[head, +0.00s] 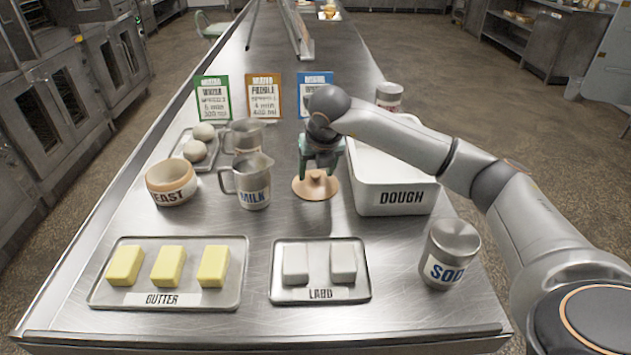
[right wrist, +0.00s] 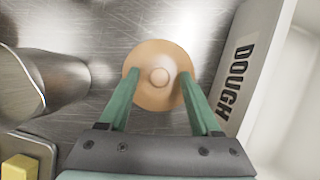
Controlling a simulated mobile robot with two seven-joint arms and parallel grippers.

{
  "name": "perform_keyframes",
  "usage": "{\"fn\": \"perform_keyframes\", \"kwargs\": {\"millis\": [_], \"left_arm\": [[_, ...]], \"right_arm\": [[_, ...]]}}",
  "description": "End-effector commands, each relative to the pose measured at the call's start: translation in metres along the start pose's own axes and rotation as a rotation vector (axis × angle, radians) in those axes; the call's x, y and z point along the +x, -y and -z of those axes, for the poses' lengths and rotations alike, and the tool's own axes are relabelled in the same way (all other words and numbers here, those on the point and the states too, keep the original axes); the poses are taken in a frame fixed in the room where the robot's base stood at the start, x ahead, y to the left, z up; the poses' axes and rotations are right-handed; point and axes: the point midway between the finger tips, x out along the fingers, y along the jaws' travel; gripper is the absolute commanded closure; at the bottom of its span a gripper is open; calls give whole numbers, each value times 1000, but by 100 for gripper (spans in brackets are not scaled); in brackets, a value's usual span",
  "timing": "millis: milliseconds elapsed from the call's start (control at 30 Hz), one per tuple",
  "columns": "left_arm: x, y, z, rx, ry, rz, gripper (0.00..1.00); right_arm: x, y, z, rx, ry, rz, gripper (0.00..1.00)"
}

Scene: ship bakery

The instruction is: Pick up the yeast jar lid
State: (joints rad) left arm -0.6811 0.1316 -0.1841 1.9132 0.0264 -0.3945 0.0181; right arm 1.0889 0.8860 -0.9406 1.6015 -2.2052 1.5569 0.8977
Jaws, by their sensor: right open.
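The yeast jar lid (head: 316,186) is a round tan disc with a small knob, lying flat on the steel counter between the milk jug and the dough box. In the right wrist view the lid (right wrist: 158,74) sits between the two green fingers. My right gripper (head: 318,158) points down directly above the lid, open, with its fingers on either side of the knob (right wrist: 158,76). I cannot tell whether the fingers touch the lid. The yeast jar (head: 171,183) stands open at the left, without its lid. My left gripper is not in view.
The white dough box (head: 390,198) stands close on the right and the milk jug (head: 253,182) on the left. A soda tin (head: 449,255), a lard tray (head: 362,268) and a butter tray (head: 240,280) are nearer. Recipe cards (head: 263,95) stand behind.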

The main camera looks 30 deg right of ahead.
Motion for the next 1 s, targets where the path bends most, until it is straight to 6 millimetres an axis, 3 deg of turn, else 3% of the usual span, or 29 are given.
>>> {"fn": "perform_keyframes", "kwargs": {"millis": [233, 800, 1000], "left_arm": [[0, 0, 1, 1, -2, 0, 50], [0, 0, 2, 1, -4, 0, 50], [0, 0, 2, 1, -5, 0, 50]], "right_arm": [[2, 0, 0, 0, 0, 0, 35], [2, 0, 0, 0, 1, -1, 98], [2, 0, 0, 0, 1, -1, 100]]}}
